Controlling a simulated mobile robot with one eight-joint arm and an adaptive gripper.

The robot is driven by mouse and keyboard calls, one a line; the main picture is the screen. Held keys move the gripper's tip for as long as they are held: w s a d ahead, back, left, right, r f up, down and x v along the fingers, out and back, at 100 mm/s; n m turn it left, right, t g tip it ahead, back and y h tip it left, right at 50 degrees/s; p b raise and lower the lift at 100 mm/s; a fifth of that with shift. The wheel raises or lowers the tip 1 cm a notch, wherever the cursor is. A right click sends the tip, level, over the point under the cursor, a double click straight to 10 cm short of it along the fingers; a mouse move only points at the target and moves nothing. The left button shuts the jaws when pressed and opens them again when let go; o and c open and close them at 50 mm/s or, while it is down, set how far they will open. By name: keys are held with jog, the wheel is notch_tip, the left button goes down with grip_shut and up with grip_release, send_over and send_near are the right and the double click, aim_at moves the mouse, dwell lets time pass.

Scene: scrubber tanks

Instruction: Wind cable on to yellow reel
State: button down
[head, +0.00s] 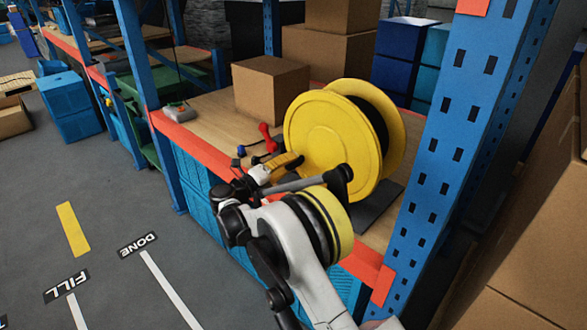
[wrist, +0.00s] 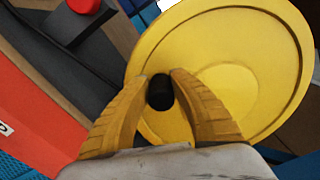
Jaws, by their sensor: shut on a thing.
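The yellow reel (head: 318,135) stands upright on the shelf, with a dark band, perhaps cable, between its two flanges (head: 372,115). In the wrist view its round yellow face (wrist: 235,60) fills the right side. My gripper (head: 298,160) is at the lower left part of the near face. In the wrist view my yellow fingers (wrist: 160,85) are shut on a short black handle (wrist: 160,95) in front of the reel's face. No loose run of cable can be made out clearly.
A red-handled item (head: 268,137) lies left of the reel, and a red button (wrist: 84,5) shows on a dark box. A cardboard box (head: 270,90) stands behind. A blue rack post (head: 455,150) rises close on the right. The orange shelf edge (head: 195,147) runs along the front.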

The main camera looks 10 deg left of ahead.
aim_at(297, 138)
jog(key=r+m, duration=0.1)
jog(key=r, duration=0.1)
jog(key=r+m+p, duration=0.1)
jog(key=shift+w+a+m, duration=0.3)
jog(key=shift+w+a, duration=0.05)
jog(key=shift+w, duration=0.05)
jog(key=shift+w+a+r+m+p, duration=0.15)
jog(key=shift+r+m+p, duration=0.25)
jog(key=shift+r+m, duration=0.55)
jog(key=shift+a+r, duration=0.1)
jog(key=shift+r, duration=0.3)
jog(key=shift+w+r, duration=0.1)
jog(key=c, duration=1.1)
grip_release()
jog(key=shift+d+r, duration=0.1)
jog(key=shift+d, duration=0.1)
jog(key=shift+s+d+r, duration=0.1)
jog(key=shift+s+d, duration=0.05)
jog(key=shift+s, duration=0.05)
jog(key=shift+w+a, duration=0.1)
jog(key=shift+a, duration=0.15)
jog(key=v, duration=1.2)
